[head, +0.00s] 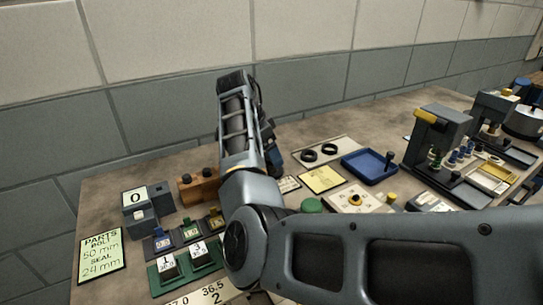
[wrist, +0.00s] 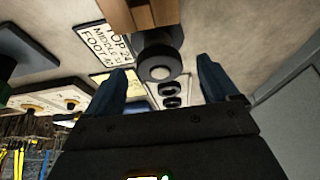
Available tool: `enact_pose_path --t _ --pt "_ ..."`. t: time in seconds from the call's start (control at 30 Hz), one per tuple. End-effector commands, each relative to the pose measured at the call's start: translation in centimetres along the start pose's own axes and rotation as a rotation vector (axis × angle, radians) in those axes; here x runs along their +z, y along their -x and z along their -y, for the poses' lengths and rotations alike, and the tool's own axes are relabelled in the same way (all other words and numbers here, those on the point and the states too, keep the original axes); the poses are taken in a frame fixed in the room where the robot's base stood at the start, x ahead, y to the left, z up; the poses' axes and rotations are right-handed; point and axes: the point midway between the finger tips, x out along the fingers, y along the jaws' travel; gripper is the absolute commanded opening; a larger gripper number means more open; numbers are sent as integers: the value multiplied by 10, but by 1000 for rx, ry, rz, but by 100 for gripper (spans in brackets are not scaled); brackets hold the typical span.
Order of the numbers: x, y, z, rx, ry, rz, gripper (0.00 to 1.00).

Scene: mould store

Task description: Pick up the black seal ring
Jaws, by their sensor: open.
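Two black rings, one (head: 308,155) and another (head: 330,149), lie side by side on a pale mat (head: 345,143) near the wall in the head view. Nothing marks which one is the seal ring. In the wrist view they show small, one (wrist: 168,88) above the other (wrist: 171,102), beyond my fingers. My gripper (wrist: 167,66) is open, its two blue-grey fingers apart and nothing held between them. In the head view my arm reaches over the bench and its end is left of the mat; the fingertips are mostly hidden by the arm.
A wooden block (head: 199,188) with dark round pegs stands left of my arm; a block with a round dark end (wrist: 158,62) shows near my fingers. A blue tray (head: 368,166) sits right of the mat. A grey press (head: 436,137) stands farther right.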

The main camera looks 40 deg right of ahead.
Motion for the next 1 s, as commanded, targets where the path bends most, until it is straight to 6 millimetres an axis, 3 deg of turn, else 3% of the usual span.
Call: enact_pose_path --t 0.27,0.9,1.0 --pt "0 -4 0 -2 0 0 87" --pt "0 -4 0 -2 0 0 27" --pt "0 -4 0 -2 0 0 23"
